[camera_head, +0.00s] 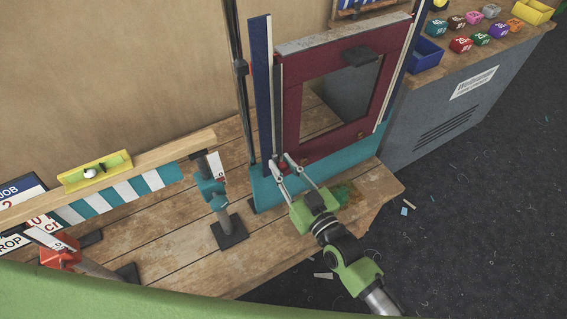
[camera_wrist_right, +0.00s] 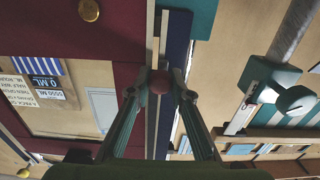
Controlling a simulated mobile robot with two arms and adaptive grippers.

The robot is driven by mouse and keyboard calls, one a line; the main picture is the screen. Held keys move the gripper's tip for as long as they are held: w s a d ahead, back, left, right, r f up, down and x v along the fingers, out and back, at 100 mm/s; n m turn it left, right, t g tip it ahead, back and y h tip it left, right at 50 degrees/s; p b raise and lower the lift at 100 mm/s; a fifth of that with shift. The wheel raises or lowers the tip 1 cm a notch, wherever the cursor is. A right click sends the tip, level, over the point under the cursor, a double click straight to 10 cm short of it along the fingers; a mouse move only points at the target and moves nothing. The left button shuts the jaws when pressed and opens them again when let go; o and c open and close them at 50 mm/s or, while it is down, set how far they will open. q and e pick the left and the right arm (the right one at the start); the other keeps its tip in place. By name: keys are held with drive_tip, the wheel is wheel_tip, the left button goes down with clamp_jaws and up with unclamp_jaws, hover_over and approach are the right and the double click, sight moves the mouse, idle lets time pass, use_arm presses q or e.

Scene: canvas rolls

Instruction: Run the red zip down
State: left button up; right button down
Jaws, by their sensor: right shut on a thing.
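The red zip pull (camera_head: 283,167) is a small round knob at the low end of the narrow zip line, left of the maroon panel (camera_head: 292,110) and near the teal bottom band (camera_head: 340,165). My right gripper (camera_head: 281,163) reaches it from the front right, with its fingers on either side of the pull. In the right wrist view, the pull (camera_wrist_right: 159,82) sits between the two fingertips (camera_wrist_right: 159,90), in front of the line beside the maroon panel. The right gripper is shut on it. The fingers partly cover the line there. My left gripper is not in view.
The dark blue upright strip (camera_head: 261,90) stands left of the line. A teal clamp stand (camera_head: 213,192) and a beam with a yellow level (camera_head: 95,172) are at the left. The grey cabinet (camera_head: 430,120) at the right carries coloured blocks and bins. Bare wooden bench lies in front.

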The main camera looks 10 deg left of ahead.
drive_tip(key=c, duration=1.8)
unclamp_jaws()
drive_tip(key=v, duration=1.2)
